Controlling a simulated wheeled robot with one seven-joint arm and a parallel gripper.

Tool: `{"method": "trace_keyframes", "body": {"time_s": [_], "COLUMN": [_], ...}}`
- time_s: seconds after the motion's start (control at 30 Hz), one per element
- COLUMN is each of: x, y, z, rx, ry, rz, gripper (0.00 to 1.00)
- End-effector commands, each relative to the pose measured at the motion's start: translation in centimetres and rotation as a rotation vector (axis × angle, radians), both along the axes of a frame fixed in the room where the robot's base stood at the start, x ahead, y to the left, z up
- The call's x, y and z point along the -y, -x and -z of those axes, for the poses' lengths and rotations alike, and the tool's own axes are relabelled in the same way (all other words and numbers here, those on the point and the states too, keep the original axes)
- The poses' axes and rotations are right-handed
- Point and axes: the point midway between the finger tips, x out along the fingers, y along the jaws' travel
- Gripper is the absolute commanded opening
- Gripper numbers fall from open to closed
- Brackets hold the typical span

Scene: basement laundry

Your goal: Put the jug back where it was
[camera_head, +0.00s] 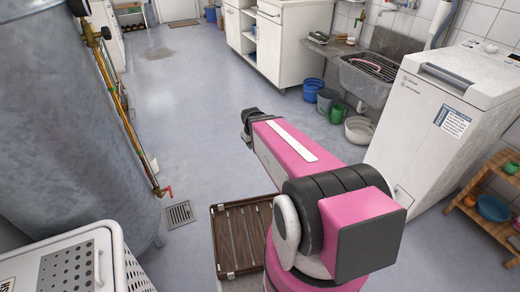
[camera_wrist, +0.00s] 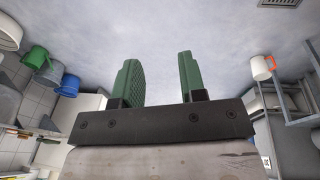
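My gripper (camera_wrist: 160,80) is open in the wrist view, its two green fingers apart with only floor showing between them. In the head view the dark end of my arm (camera_head: 248,122) is over the floor, and the fingers cannot be made out. The wrist picture is upside down. In it a white jug-like vessel with an orange handle (camera_wrist: 262,67) shows at the right, apart from my gripper.
A white washer (camera_head: 445,115) is right, a large metal tank (camera_head: 70,110) left. The middle floor is clear.

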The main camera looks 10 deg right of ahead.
Motion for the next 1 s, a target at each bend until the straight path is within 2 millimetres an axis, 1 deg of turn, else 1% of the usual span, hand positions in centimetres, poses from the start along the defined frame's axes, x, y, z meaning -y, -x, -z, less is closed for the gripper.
{"method": "trace_keyframes", "body": {"time_s": [0.03, 0.1, 0.2, 0.23, 0.3, 1.0], "x": [0.6, 0.9, 1.0, 1.0, 1.1, 1.0], "y": [3.6, 6.1, 8.2, 8.5, 8.8, 8.6], "z": [-1.7, -2.8, -3.7, -3.8, -4.0, -3.9], "rx": [-0.046, -0.101, -0.151, -0.161, -0.170, -0.171], "ry": [-0.034, -0.069, -0.097, -0.100, -0.106, -0.104], "rz": [0.094, 0.197, 0.287, 0.302, 0.321, 0.318], "gripper": [0.38, 0.38, 0.38, 0.38, 0.38, 0.38]}}
